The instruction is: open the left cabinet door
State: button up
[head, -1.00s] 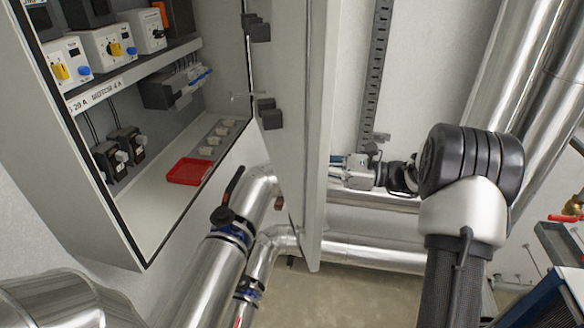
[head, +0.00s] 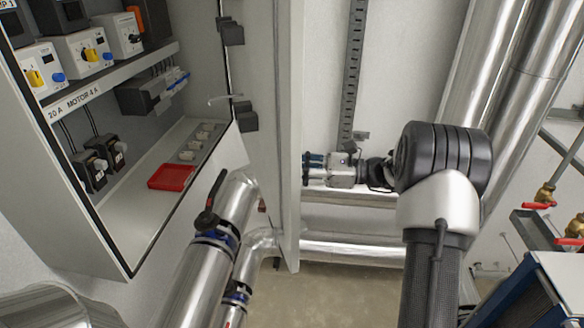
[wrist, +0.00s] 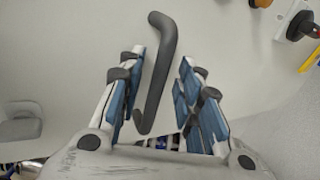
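The cabinet (head: 100,235) stands at the left of the head view, with its inside exposed. Its grey door (head: 270,150) is swung well out and seen nearly edge-on. My gripper (head: 310,168) is just right of the door's edge, on its outer side. In the wrist view my gripper (wrist: 161,58) has its blue-padded fingers spread apart. A dark bent handle (wrist: 158,70) lies between them on a pale surface, with gaps to both fingers. Whether anything touches the handle is unclear. The handle is hidden in the head view.
Inside the cabinet are switch modules (head: 85,50) and a red tray (head: 172,177). Large vertical pipes (head: 510,90) stand at the right, near my arm. Floor (head: 340,295) shows below the door and pipes.

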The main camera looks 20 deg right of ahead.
jog(key=v, duration=1.2)
dwell(0.3)
